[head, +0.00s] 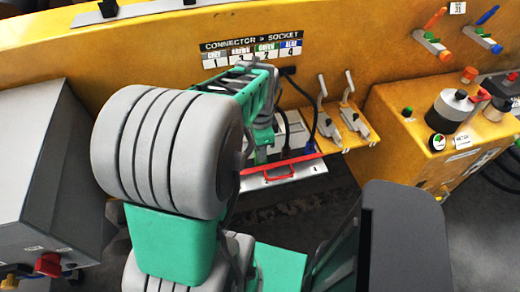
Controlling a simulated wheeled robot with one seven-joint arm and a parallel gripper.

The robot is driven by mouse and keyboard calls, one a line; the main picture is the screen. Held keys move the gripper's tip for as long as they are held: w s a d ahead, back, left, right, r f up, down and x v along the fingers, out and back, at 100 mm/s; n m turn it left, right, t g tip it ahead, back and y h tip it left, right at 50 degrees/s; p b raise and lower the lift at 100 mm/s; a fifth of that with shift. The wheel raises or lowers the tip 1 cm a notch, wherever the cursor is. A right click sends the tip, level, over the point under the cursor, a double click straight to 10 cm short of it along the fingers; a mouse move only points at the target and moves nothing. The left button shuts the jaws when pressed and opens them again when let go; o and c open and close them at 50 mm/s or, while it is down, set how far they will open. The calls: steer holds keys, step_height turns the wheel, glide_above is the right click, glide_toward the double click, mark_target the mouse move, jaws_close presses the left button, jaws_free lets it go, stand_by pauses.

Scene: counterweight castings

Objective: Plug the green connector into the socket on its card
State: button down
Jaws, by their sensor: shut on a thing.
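The card (251,52) on the yellow panel is headed "CONNECTOR > SOCKET" and puts green over 2. My gripper (261,143) is below the card, in front of the panel, and is shut on a small green piece, which looks like the green connector (260,156). The connector is low over the left part of the socket ledge (285,181); whether it touches or enters a socket cannot be told. A blue connector (310,147) with a dark cable is at the ledge's right end, near the number 4. My arm hides the ledge's left side.
A red bar (281,165) runs across the ledge. Two levers (322,88) stand right of it. A yellow box (440,125) with knobs and a gauge is at right. A grey cabinet (45,170) is at left.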

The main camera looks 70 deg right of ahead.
steer(key=shift+f, duration=0.4)
steer(key=c, duration=1.3)
jaws_free()
steer(key=shift+r, duration=0.1)
step_height(320, 180, up, 8)
steer(key=shift+f+b, duration=0.2)
steer(key=shift+b, duration=0.3)
